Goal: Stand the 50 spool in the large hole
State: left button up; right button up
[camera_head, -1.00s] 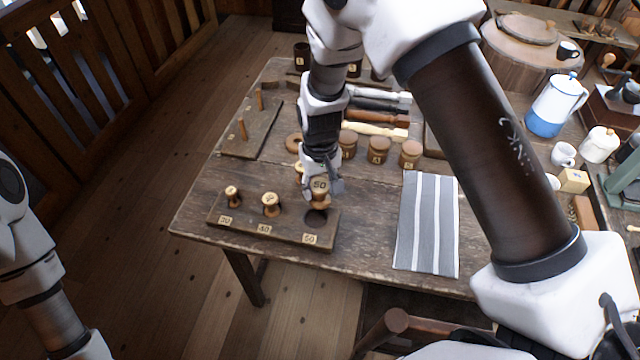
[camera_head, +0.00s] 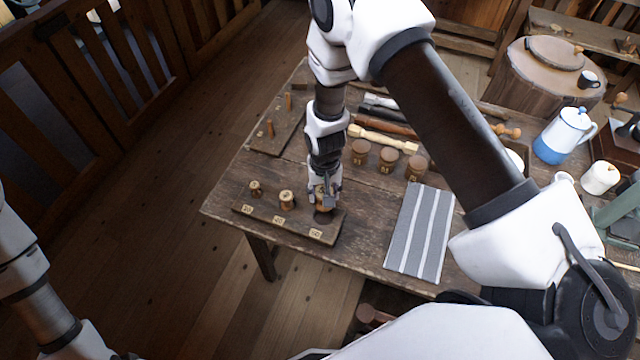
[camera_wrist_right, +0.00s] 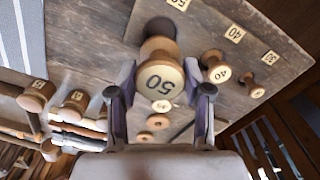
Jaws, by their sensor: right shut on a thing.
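The 50 spool (camera_head: 322,204) is wooden with a pale top marked 50. My right gripper (camera_wrist_right: 160,92) is shut on it, one finger on each side; it also shows in the head view (camera_head: 324,190). In the right wrist view the spool (camera_wrist_right: 163,83) has its labelled end toward the camera. Its far end is beside the dark large hole (camera_wrist_right: 160,27), which shows partly uncovered. The hole is in the wooden board (camera_head: 268,222), by the 50 label. Whether the spool touches the board, I cannot tell. My left gripper is out of view.
The 40 spool (camera_head: 287,199) and 30 spool (camera_head: 255,188) stand in the same board, left of the held spool. Labelled wooden pieces (camera_head: 388,160) stand behind. A striped cloth (camera_head: 420,235) lies to the right. Bare table shows between cloth and board.

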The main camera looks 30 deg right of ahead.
jog(key=shift+w+f+b, duration=0.1)
jog(key=shift+f+b, duration=1.85)
jog(key=shift+f, duration=1)
jog(key=shift+f, duration=0.15)
jog(key=shift+f+b, duration=0.4)
jog(key=shift+f+b, duration=0.3)
jog(key=shift+f, duration=0.1)
jog(key=o, duration=1.2)
jog(key=shift+o, duration=0.5)
